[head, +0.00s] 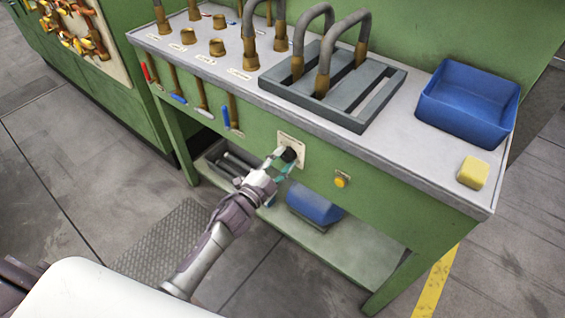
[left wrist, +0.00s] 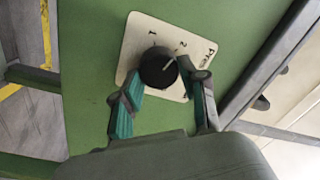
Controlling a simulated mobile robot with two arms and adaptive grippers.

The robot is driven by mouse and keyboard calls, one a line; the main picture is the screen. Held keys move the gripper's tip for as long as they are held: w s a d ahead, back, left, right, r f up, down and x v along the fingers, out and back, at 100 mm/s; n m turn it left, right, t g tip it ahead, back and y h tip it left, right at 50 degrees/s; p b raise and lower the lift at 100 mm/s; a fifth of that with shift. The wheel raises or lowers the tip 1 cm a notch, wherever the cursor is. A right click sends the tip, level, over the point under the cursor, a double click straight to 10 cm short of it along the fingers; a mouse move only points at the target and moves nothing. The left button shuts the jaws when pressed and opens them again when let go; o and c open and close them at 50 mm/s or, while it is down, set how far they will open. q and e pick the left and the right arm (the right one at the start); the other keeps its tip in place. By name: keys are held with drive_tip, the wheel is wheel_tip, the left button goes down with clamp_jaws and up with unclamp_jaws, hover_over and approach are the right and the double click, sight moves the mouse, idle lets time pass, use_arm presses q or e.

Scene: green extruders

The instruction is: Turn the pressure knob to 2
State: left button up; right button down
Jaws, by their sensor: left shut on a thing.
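The black pressure knob (head: 289,154) sits on a cream plate (head: 293,143) on the green front panel of the bench. In the left wrist view the knob (left wrist: 157,70) shows close up, and the plate (left wrist: 140,38) carries a 1, a 2 and partly readable lettering. A pale mark on the knob's edge faces roughly toward the 2. My left gripper (head: 283,163) is at the knob, its teal-padded fingers on either side of it, shut on it; it also shows in the left wrist view (left wrist: 160,92). My right gripper is not in view.
A yellow button (head: 341,180) sits on the panel right of the knob. On the bench top are a grey slotted rack (head: 385,100) with bent pipes, a blue bin (head: 468,100) and a yellow sponge (head: 473,172). A lower shelf (head: 340,250) holds a blue container (head: 314,206).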

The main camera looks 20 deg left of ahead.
use_arm(q)
drive_tip(key=shift+f+m, duration=0.1)
drive_tip(key=shift+m, duration=0.8)
drive_tip(key=shift+b, duration=0.3)
drive_tip(key=o, duration=1.1)
drive_tip(key=shift+o, duration=0.2)
drive_tip(key=shift+s, duration=0.1)
drive_tip(key=v, duration=1.2)
